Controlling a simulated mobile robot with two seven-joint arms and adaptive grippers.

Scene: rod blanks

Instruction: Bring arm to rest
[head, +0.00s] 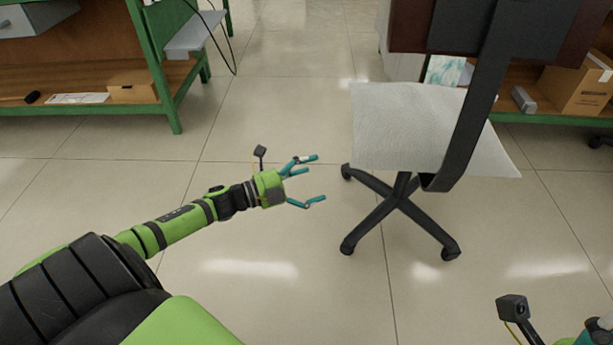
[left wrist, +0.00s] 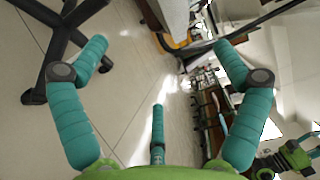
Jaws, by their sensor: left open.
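My left arm reaches in from the left in the head view, extended over the tiled floor. Its gripper (head: 315,179) is green with teal fingers. The fingers are spread apart with nothing between them. In the left wrist view the open left gripper (left wrist: 161,46) shows its teal fingers wide apart, with floor behind them. My right arm shows only in part at the bottom right corner of the head view; its fingers are mostly cut off there, so their state is unclear.
An office chair (head: 420,125) with a pale seat and black star base stands just right of the left gripper. A green-framed workbench (head: 150,75) is at the back left. A cardboard box (head: 578,90) sits on a shelf at the right. Floor between is clear.

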